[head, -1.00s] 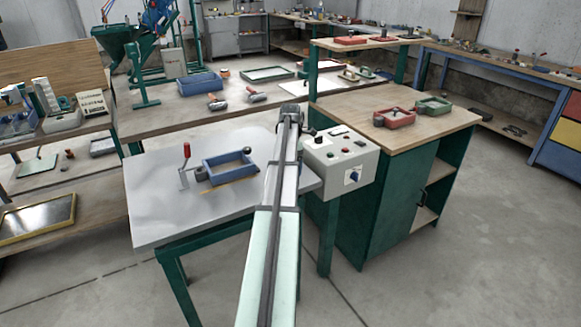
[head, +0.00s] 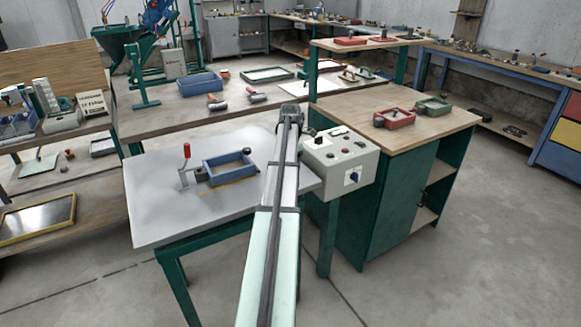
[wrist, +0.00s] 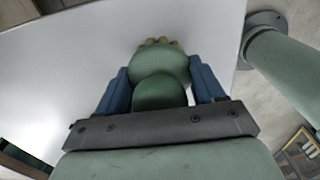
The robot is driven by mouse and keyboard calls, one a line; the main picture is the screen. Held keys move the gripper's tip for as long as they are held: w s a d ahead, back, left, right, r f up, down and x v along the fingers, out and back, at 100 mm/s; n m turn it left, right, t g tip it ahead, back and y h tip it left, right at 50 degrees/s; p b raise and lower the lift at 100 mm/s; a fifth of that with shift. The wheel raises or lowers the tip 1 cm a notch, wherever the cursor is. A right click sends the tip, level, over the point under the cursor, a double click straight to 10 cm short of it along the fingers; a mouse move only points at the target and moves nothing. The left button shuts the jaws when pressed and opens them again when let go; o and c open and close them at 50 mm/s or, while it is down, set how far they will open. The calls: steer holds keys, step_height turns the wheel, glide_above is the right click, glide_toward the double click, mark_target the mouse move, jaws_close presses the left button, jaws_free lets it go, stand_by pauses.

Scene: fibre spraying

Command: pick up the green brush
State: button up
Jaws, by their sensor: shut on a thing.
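The green brush (wrist: 158,68) shows in the wrist view, with a rounded green body and a row of tan bristle tips at its far edge. My gripper (wrist: 160,82) is shut on it, with one blue finger on each side of the green body. Behind the brush lies the white tabletop (wrist: 70,70). I cannot tell from this view whether the brush touches the table. In the head view my arm covers the gripper and the brush.
On the grey table (head: 155,215) stand a blue frame (head: 228,167) and a red-handled tool (head: 186,162). A grey control box (head: 340,160) sits at the table's right edge. A wooden-topped cabinet (head: 400,115) stands to the right, with a red tray (head: 394,118) on it.

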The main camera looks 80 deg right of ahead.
step_height(320, 180, up, 10)
steer(key=shift+r, duration=0.1)
stand_by(0.5)
steer(key=o, duration=0.5)
steer(key=c, duration=0.4)
steer(key=shift+o, duration=0.2)
steer(key=shift+w, duration=0.1)
